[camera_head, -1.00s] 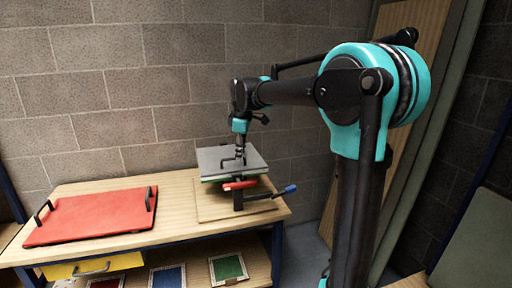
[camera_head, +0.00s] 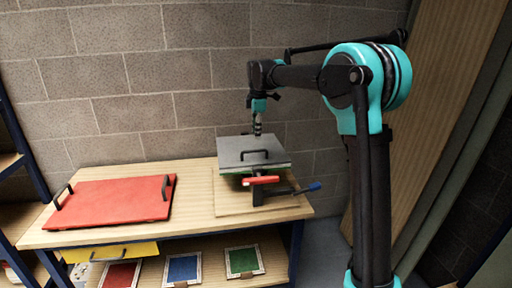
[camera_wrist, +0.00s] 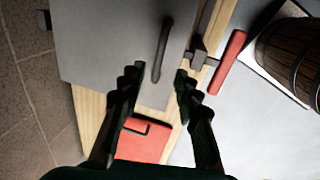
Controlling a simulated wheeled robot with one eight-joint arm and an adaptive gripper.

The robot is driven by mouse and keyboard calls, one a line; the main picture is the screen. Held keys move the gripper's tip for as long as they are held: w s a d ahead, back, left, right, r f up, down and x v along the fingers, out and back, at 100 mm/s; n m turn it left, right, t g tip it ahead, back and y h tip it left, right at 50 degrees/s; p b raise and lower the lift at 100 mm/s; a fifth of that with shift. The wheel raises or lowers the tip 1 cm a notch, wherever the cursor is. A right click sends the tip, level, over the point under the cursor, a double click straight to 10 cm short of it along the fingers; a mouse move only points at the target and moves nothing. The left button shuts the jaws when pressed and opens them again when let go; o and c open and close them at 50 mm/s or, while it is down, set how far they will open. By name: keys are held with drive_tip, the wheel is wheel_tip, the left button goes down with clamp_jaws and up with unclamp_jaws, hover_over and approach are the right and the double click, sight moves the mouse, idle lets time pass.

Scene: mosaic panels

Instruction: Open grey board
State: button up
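The grey board (camera_head: 232,147) lies flat at the right end of the wooden bench, on a stack with a green layer under it. It has a black bar handle (camera_head: 255,156) on top. My gripper (camera_head: 258,132) points down above the board, near the handle and apart from it. In the wrist view the board (camera_wrist: 110,40) fills the upper left, and its handle (camera_wrist: 162,50) lies ahead, between the lines of my two spread fingers (camera_wrist: 158,78). The fingers are open with nothing between them. A clamp with a red handle (camera_head: 262,180) stands at the stack's front edge.
A red board (camera_head: 115,200) with two black handles lies on the left of the bench. A yellow drawer (camera_head: 110,252) and red, blue and green panels (camera_head: 243,261) are below. The clamp's blue-tipped bar (camera_head: 313,187) sticks out right. A barrel (camera_wrist: 290,55) shows in the wrist view.

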sight(256, 151)
drive_tip(key=f, duration=0.2)
drive_tip(key=w+f, duration=0.1)
drive_tip(key=f, duration=0.5)
drive_tip(key=shift+w+a, duration=0.25)
drive_tip(key=shift+c, duration=0.6)
clamp_jaws()
